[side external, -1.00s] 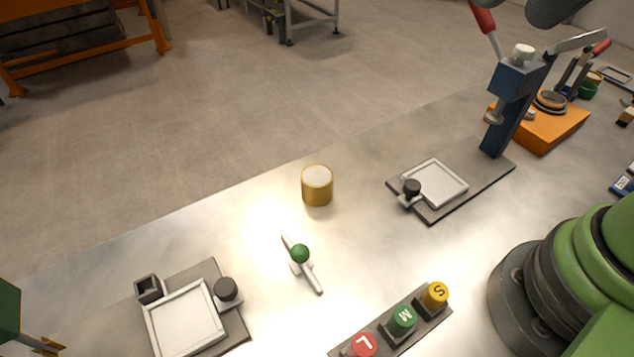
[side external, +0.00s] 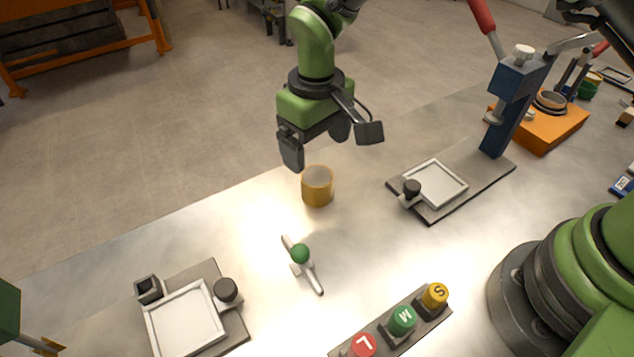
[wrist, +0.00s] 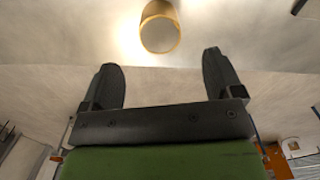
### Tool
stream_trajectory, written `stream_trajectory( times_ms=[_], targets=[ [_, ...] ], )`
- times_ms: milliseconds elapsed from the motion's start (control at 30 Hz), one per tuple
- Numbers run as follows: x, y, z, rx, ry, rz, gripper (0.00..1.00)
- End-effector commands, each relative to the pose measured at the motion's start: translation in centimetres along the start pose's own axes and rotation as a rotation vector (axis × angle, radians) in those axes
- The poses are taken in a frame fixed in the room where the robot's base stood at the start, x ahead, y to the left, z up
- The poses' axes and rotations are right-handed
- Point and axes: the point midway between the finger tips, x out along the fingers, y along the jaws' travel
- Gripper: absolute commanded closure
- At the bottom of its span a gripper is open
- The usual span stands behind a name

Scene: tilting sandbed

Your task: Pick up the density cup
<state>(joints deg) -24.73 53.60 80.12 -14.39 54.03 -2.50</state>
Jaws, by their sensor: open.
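The density cup is most likely the brass-coloured cylinder (side external: 317,187), standing upright on the metal table near its far edge. In the wrist view the same cup (wrist: 160,27) shows at the top, beyond the fingertips and roughly centred between them. My gripper (side external: 316,146) is above and behind the cup in the side view, with its fingers pointing down. Its two dark fingers (wrist: 163,75) are spread apart with nothing between them. The gripper and cup look apart.
A green-knobbed white bar (side external: 300,254) lies in front of the cup. A plate with a square tray (side external: 437,184) and a blue press column (side external: 506,110) stand to the right. Another square tray (side external: 186,322) is at left front. The L, M, S weight rack (side external: 400,322) is in front.

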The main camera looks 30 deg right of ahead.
Motion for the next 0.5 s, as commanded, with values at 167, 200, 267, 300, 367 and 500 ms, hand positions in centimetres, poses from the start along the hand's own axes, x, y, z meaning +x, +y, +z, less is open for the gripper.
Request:
stream_trajectory(
  times_ms=[167, 200, 267, 300, 367, 500],
  targets=[
    [2.3, 0.0, 0.1, 0.002, -0.002, 0.0, 0.14],
    [2.6, 0.0, 0.1, 0.002, -0.002, 0.0, 0.14],
    [3.0, 0.0, 0.1, 0.002, -0.002, 0.0, 0.14],
    [3.4, 0.1, 0.2, 0.001, -0.002, 0.0, 0.14],
    [4.3, 0.1, 0.3, 0.002, -0.004, 0.0, 0.14],
    [6.5, 0.1, 0.5, 0.002, -0.003, -0.001, 0.14]
  ],
)
